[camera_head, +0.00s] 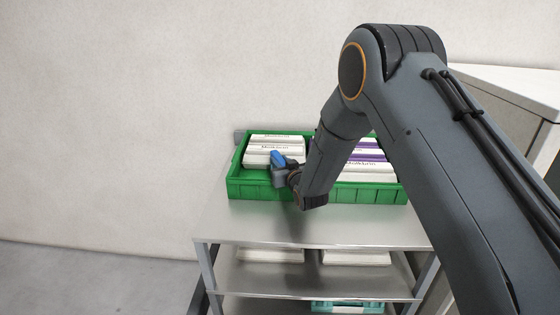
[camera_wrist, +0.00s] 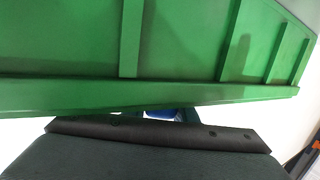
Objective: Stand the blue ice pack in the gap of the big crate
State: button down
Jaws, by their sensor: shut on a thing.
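The big green crate (camera_head: 248,189) stands on the metal shelf top and also fills much of the wrist view (camera_wrist: 70,40). My gripper (camera_head: 283,170) is at the crate's front wall, left of the middle, shut on the blue ice pack (camera_head: 276,157). The ice pack shows over the crate, close to the left white cartons. In the wrist view only a small blue piece of it (camera_wrist: 159,114) shows beneath the crate rim. The rest of the pack and the fingertips are mostly hidden. My arm hides the crate's middle, so I cannot see the gap.
White egg cartons (camera_head: 272,141) fill the crate's left part. White cartons with purple bands (camera_head: 370,155) lie at its right. The shelf top (camera_head: 270,222) is clear in front. White trays (camera_head: 270,256) lie on the shelf below. A pale cabinet (camera_head: 505,90) stands at right.

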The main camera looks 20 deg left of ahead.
jog(key=shift+f, duration=0.1)
jog(key=c, duration=1.4)
grip_release()
jog(key=shift+c, duration=0.2)
jog(key=b+v, duration=0.4)
jog(key=v, duration=0.8)
jog(key=shift+b, duration=0.3)
